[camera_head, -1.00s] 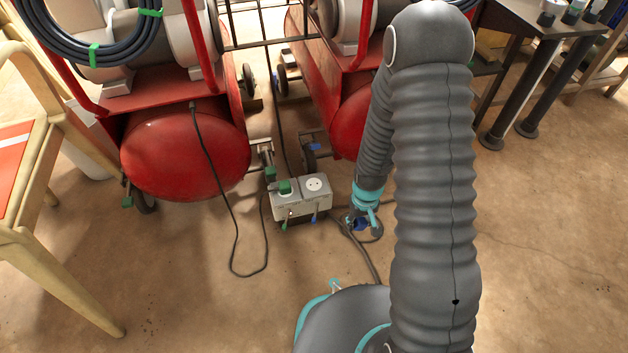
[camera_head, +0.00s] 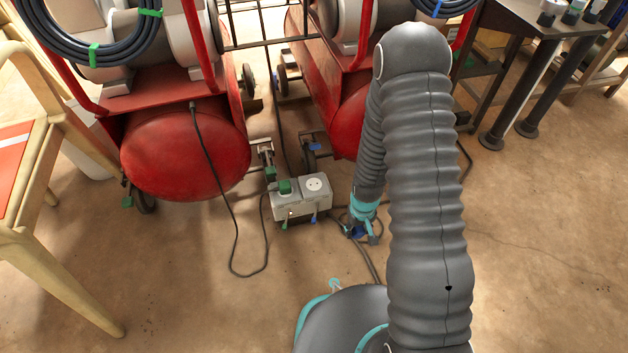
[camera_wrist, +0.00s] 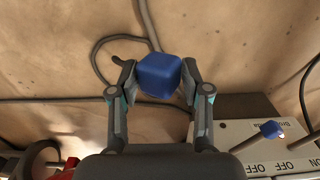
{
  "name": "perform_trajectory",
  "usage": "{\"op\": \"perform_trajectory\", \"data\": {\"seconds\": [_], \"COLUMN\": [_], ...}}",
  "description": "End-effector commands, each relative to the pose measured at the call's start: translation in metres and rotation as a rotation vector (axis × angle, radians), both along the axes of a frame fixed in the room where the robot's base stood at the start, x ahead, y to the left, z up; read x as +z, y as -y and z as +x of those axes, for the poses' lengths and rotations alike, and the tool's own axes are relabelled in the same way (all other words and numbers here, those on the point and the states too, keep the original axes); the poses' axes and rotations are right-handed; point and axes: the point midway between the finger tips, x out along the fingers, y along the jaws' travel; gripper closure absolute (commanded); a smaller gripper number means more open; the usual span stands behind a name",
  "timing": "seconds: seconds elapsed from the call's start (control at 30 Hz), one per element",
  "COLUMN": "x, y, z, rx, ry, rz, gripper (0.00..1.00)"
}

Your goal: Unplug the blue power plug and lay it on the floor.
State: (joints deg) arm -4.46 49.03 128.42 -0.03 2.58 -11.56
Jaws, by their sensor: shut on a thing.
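The blue plug (camera_wrist: 159,75) is between the two fingers of my gripper (camera_wrist: 159,84) in the wrist view, and the fingers are shut on it. In the head view my gripper (camera_head: 362,229) is low, just right of the grey socket box (camera_head: 299,213), and the blue plug (camera_head: 354,231) shows partly between its fingers. The plug is apart from the box. The right socket (camera_head: 315,184) is empty. I cannot tell whether the plug touches the floor.
A green plug (camera_head: 285,187) sits in the box's left socket. A blue switch lever (camera_wrist: 271,129) stands on the box. Dark cables lie on the floor around it. Red tank carts stand behind. Bare floor (camera_head: 545,260) is open at right.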

Motion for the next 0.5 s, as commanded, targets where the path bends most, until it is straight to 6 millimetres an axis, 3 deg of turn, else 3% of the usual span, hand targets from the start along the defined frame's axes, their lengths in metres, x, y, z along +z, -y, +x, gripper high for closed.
{"op": "perform_trajectory", "data": {"seconds": [0.5], "x": [-0.027], "y": [0.0], "z": [0.0], "rx": [0.0], "ry": [0.001], "rz": [0.0], "gripper": [1.0]}}
